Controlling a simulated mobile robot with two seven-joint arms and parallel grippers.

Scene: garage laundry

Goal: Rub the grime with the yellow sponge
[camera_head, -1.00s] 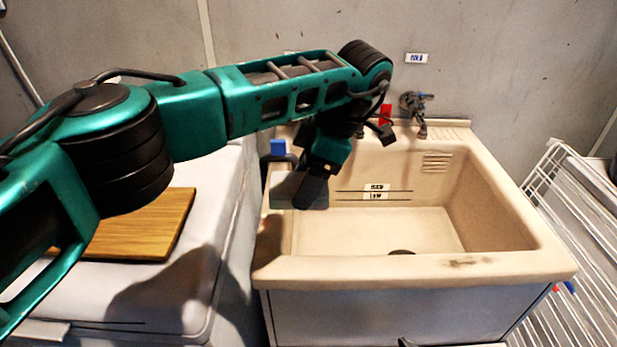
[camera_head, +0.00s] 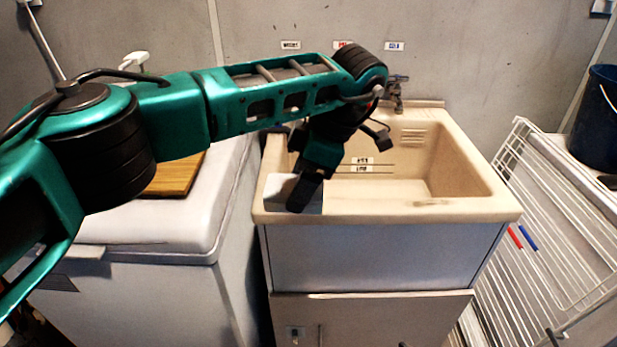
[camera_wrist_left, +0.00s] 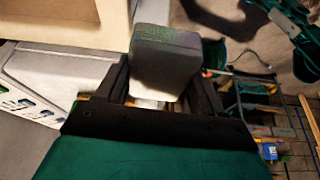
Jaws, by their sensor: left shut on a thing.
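My left gripper (camera_head: 302,192) is shut on a pale grey-white block (camera_head: 277,186) over the front-left corner of the sink (camera_head: 480,208). In the left wrist view the block (camera_wrist_left: 165,62) sits between both fingers and has a dull greenish face. I see no yellow on it, so I cannot tell whether it is the yellow sponge. Whether it touches the rim is unclear. A brownish grime smudge (camera_head: 432,202) lies on the sink's front rim, to the right of the gripper and apart from it. My right gripper is not in view.
A white chest-like appliance (camera_head: 150,230) with a wooden board (camera_head: 178,175) stands left of the sink. A tap (camera_head: 395,92) rises at the back. A white wire rack (camera_head: 550,220) leans to the right, near a dark bucket (camera_head: 598,120). The front rim between block and smudge looks clear.

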